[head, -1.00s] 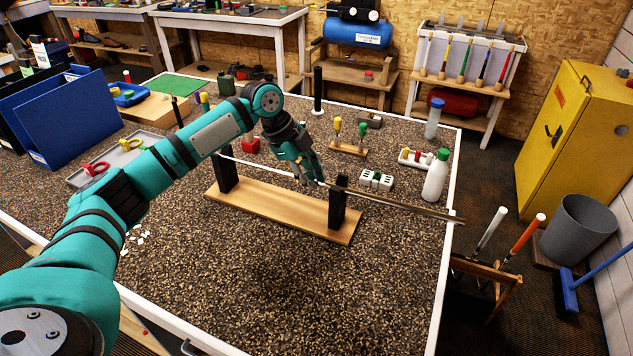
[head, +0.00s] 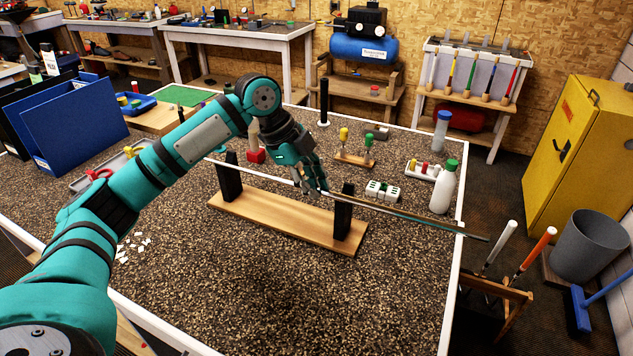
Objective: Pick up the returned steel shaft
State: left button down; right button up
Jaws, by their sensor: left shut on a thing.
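The steel shaft (head: 410,216) is a long, thin, shiny rod lying nearly level across the two black posts of a wooden stand. The left post (head: 230,180) and the right post (head: 343,212) rise from a light wood base (head: 280,216). The shaft's right end reaches past the table's right edge. My left gripper (head: 314,188) is shut on the shaft between the posts, close to the right one. I cannot tell whether the shaft still touches the posts. My right gripper is not in view.
Near the stand are a white block (head: 382,191), a white bottle with a green cap (head: 443,188) and a small tool rack (head: 356,160). Clubs with white and orange grips (head: 538,250) stand in a wooden rack below the shaft's right end.

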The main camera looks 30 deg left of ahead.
pick_arm(q)
jog(key=s+d+r+b, duration=0.1)
jog(key=s+d+b, duration=0.1)
jog(key=s, duration=0.8)
jog(key=shift+s+d, duration=0.3)
jog(key=shift+d, duration=0.6)
